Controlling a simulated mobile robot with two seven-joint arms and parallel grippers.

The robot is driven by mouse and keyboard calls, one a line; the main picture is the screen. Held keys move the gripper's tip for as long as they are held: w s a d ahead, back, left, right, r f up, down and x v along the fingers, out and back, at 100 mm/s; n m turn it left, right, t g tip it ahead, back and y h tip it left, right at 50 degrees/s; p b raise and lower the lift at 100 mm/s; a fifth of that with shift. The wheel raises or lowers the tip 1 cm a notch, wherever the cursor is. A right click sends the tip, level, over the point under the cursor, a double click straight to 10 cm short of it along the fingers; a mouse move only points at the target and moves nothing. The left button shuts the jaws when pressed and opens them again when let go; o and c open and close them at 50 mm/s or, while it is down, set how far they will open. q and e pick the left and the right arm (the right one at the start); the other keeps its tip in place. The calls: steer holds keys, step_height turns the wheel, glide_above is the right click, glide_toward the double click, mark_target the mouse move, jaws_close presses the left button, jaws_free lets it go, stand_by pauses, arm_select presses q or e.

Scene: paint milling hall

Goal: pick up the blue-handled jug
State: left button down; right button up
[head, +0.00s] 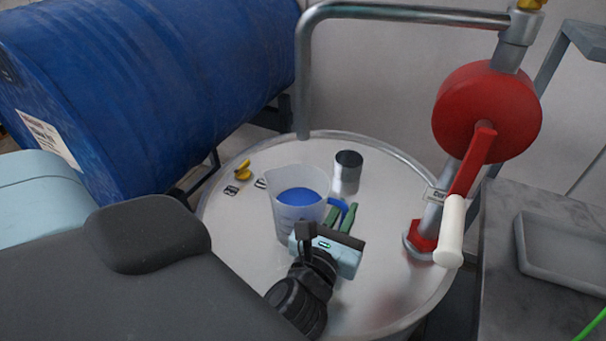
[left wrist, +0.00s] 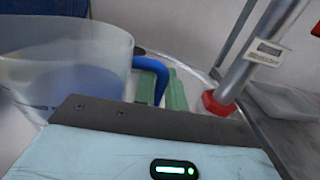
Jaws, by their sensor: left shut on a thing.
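The jug (head: 290,222) is translucent, with blue liquid inside and a blue handle (head: 337,210) on its right side. It is upright over the round drum lid (head: 395,285); I cannot tell whether its base touches the lid. My left gripper (head: 342,211) is shut on the handle, with its green fingers on either side. In the left wrist view the jug (left wrist: 65,65) fills the left, and the blue handle (left wrist: 152,68) runs down between the green fingers. The gripper body hides the jug's lower right part. My right gripper is not in view.
A metal tin (head: 348,172) stands just behind the jug. A yellow item (head: 243,171) and small labels lie at left on the lid. A red hand pump (head: 486,110) with a white crank grip (head: 450,231) rises at right. A blue drum (head: 160,80) lies behind left. A grey tray (head: 565,255) is far right.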

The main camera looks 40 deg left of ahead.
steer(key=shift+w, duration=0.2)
arm_select(q)
steer(key=shift+r, duration=0.1)
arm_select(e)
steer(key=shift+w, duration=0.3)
arm_select(q)
steer(key=shift+r, duration=0.1)
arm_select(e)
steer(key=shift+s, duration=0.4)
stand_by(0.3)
